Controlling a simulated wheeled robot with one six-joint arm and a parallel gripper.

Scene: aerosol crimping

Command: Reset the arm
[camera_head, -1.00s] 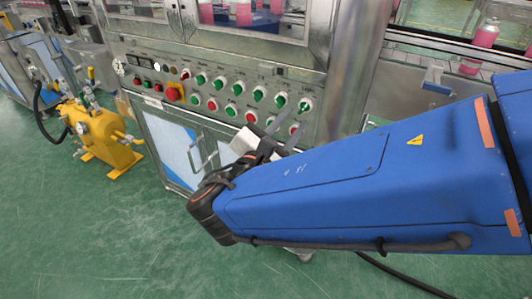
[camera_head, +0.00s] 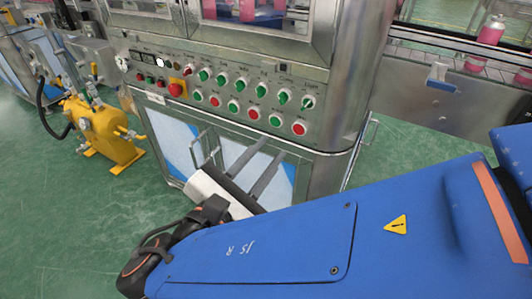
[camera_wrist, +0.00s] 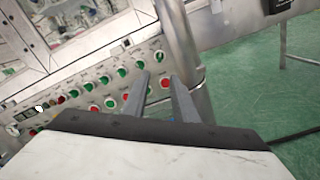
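My gripper (camera_head: 257,168) has two long grey fingers, set apart with nothing between them. In the head view it is low in front of the machine's lower doors, below the control panel (camera_head: 226,90). In the wrist view the gripper (camera_wrist: 156,84) points up toward the panel, with a visible gap between the fingers. The fingertips appear apart from the panel. My blue arm reaches in from the right of the head view.
The steel machine carries rows of green and red knobs and a red emergency button (camera_head: 176,90). A yellow unit (camera_head: 112,135) stands at left on the green floor. A conveyor (camera_head: 440,100) with a pink can (camera_head: 491,30) is at right. Open floor (camera_head: 60,230) lies at lower left.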

